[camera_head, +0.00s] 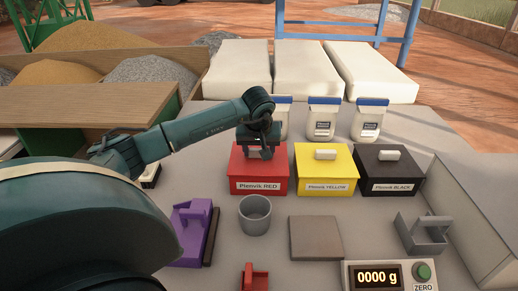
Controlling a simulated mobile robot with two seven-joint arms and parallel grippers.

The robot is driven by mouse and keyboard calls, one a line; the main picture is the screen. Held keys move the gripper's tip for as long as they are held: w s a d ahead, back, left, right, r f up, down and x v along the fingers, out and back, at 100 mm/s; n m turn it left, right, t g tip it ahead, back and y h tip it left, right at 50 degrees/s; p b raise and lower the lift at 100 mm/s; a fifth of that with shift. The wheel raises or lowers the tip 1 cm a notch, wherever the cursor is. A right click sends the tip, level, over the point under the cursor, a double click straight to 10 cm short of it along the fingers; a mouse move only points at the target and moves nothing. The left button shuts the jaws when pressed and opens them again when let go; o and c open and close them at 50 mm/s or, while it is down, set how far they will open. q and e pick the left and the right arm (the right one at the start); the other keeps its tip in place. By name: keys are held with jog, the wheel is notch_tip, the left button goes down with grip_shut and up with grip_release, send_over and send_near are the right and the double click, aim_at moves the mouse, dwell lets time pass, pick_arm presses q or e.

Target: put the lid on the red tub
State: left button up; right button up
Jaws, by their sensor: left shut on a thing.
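The red tub (276,188) stands behind the grey cup, with a "Plenvik RED" label on its front. The red lid (243,170) covers its top, level with the lids on the tubs beside it. I cannot tell whether it rests fully on the rim. My left gripper (261,152) comes down over the middle of the lid and is shut on it, apparently at its handle, which the fingers hide. My right gripper is not in view.
The closed yellow tub (325,187) and black tub (390,187) stand to the right. White jars (323,117) stand behind. In front are a purple block press (190,232), a grey cup (255,215), a grey plate (315,238), a scale (390,276) and a metal holder (421,236).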

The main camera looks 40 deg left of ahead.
pick_arm(q)
jog(key=shift+r, duration=0.1)
jog(key=shift+f, duration=0.2)
jog(key=o, duration=1)
jog(key=shift+o, duration=0.2)
jog(key=shift+r, duration=0.2)
jog(key=v, duration=1.2)
